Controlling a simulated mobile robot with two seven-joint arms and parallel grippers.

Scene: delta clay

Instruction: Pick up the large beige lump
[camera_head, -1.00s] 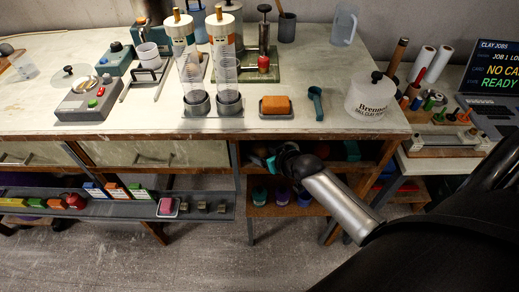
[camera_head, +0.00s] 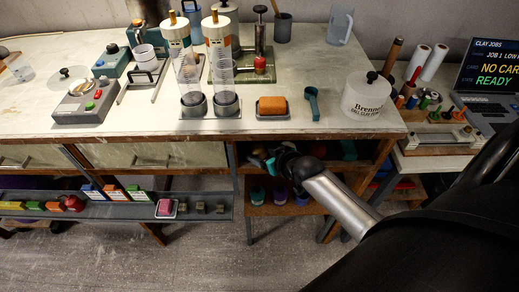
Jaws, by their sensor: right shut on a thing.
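My right gripper (camera_head: 268,162) reaches into the open shelf under the bench, its arm coming in from the lower right. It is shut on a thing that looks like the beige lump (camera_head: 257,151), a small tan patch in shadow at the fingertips. Most of the lump is hidden by the gripper and the shelf's darkness, so its full shape cannot be told. My left gripper is not in view.
The bench top (camera_head: 300,140) overhangs the shelf closely above my right gripper. Several small jars (camera_head: 280,193) stand on the lower shelf board beneath it. A teal item (camera_head: 349,150) lies to the right on the same shelf.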

